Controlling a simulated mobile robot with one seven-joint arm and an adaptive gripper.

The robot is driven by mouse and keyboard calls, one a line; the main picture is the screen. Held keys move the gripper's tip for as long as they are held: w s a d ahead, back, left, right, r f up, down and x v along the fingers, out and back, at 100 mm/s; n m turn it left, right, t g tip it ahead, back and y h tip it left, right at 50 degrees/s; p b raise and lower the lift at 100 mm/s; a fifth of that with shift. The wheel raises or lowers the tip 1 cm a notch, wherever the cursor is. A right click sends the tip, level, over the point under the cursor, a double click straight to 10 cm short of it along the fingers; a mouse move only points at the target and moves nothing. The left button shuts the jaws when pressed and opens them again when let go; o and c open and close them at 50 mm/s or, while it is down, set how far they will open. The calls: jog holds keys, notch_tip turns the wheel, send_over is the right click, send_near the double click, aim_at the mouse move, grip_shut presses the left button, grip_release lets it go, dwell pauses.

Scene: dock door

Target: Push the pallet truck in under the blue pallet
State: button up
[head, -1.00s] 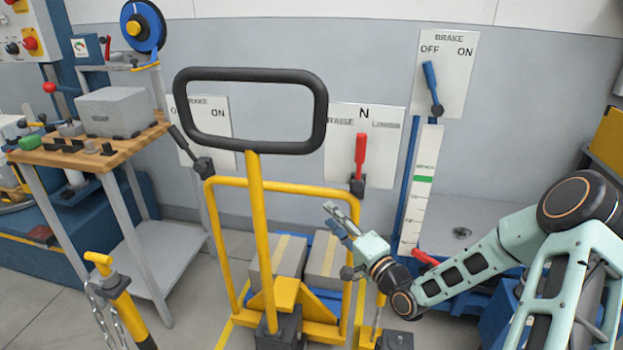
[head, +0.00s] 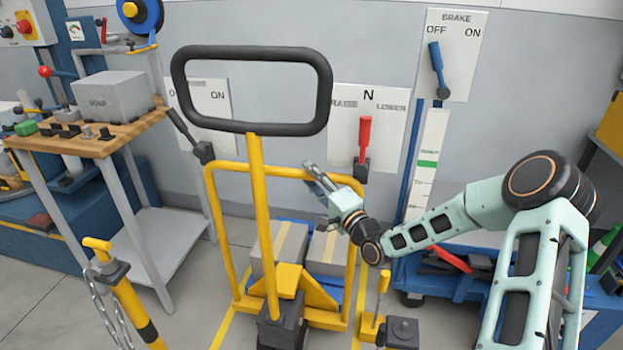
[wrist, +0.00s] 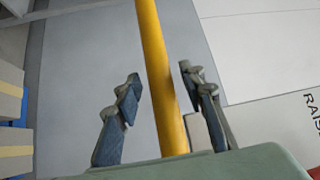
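The pallet truck stands in the middle of the head view, with a black loop handle (head: 252,128), a yellow tiller (head: 264,215) and a yellow tubular frame (head: 225,167). The blue pallet (head: 328,286) shows only in part behind the frame, under grey boxes (head: 283,245) with tan bands. My gripper (head: 314,182) is at the frame's top bar, right of the tiller. In the wrist view a yellow bar (wrist: 157,70) runs between my two open fingers (wrist: 160,95), nearer the right one. Contact cannot be told.
A workbench (head: 110,140) stands at the left, with a yellow post (head: 120,290) and chain in front. Brake and raise/lower lever panels (head: 447,55) are on the wall behind. A blue wheeled thing (head: 455,285) is at the right. Yellow lines mark the floor.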

jog(key=shift+w, duration=0.1)
grip_shut()
dwell(0.3)
jog(key=shift+w+d+r, duration=0.1)
jog(key=shift+w+d, duration=0.05)
jog(key=shift+w, duration=0.35)
jog(key=shift+w+d+r, duration=0.1)
jog(key=shift+w, duration=0.35)
jog(key=shift+c, duration=2.3)
grip_release()
jog(key=o, duration=0.5)
jog(key=shift+f, duration=0.15)
jog(key=shift+c, duration=0.2)
